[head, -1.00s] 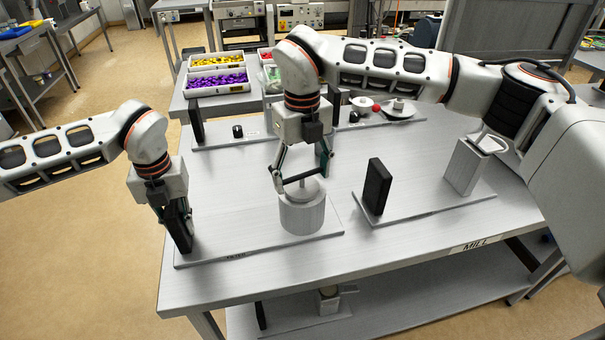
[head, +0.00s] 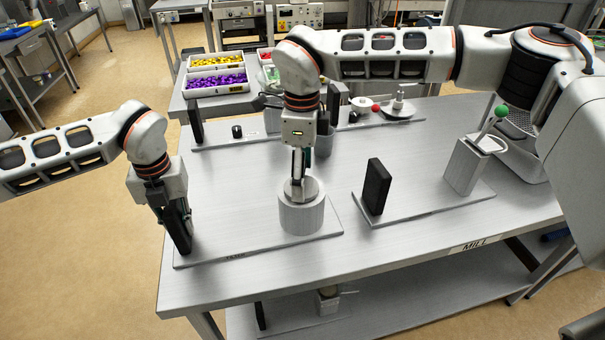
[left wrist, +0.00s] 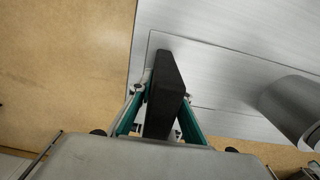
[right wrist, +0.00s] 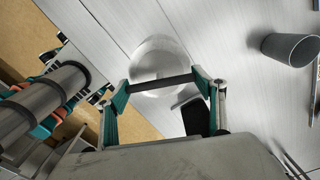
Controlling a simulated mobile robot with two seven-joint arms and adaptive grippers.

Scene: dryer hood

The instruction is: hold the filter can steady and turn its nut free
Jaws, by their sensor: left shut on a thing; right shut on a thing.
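The filter can (head: 302,214) is a round grey metal drum standing upright on a flat plate (head: 235,238). My right gripper (head: 299,180) is above its top, pointing down, and seen edge-on. In the right wrist view its fingers (right wrist: 162,84) are spread wide and hold the ends of a dark crossbar (right wrist: 150,85) over the pale round can (right wrist: 160,60). The nut under the bar is not clear. A black upright block (head: 181,236) stands at the plate's left end. My left gripper (head: 172,205) is shut on it; the left wrist view shows the block (left wrist: 166,80) between the fingers.
Right of the can are another black block (head: 377,187) and a grey box (head: 466,166) with a green-knobbed lever (head: 501,111). A grey cup (head: 325,142) stands behind my right gripper. Parts trays (head: 218,82) are farther back. The table between the two plates is bare.

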